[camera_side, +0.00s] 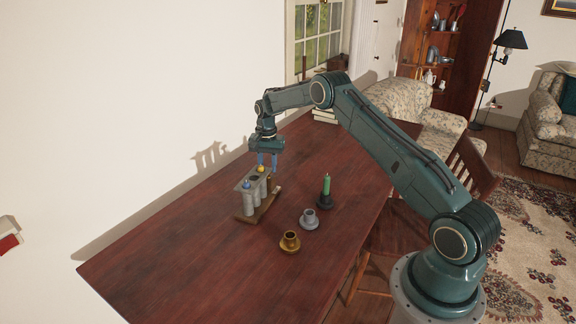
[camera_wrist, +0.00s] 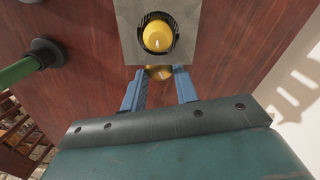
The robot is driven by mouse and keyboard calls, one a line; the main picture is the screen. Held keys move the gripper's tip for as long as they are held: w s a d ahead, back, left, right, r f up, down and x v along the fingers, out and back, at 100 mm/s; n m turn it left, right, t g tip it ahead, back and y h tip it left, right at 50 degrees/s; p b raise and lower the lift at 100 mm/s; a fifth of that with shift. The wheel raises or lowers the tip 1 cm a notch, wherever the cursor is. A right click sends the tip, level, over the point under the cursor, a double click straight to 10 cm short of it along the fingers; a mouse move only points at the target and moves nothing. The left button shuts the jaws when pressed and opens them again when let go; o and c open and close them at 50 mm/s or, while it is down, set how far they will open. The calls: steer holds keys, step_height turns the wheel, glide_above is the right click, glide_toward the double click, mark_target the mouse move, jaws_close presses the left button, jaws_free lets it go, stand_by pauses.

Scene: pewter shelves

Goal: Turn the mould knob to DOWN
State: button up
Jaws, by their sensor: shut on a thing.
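The grey mould (camera_side: 242,188) stands on the table with several tubes on a wooden base. The wrist view shows its top plate (camera_wrist: 127,22) with a round yellow piece (camera_wrist: 157,36) in a dark-ringed hole. This yellow piece also shows at the far end in the side view (camera_side: 261,169). A brass knob (camera_wrist: 159,73) sits at that end of the plate, mostly hidden below its edge. My gripper (camera_wrist: 160,70) is shut on the brass knob, one blue finger on each side. In the side view my gripper (camera_side: 267,160) points down there. No DOWN mark is readable.
A green candle in a dark holder (camera_side: 326,187), a grey holder (camera_side: 309,219) and a brass holder (camera_side: 290,242) stand right of the mould. White books (camera_side: 325,116) lie at the table's far end. The table's near left part is clear.

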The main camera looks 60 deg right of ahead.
steer(key=shift+n, duration=0.7)
steer(key=o, duration=1)
steer(key=shift+r, duration=0.15)
step_height(320, 180, up, 14)
steer(key=shift+f, duration=0.2)
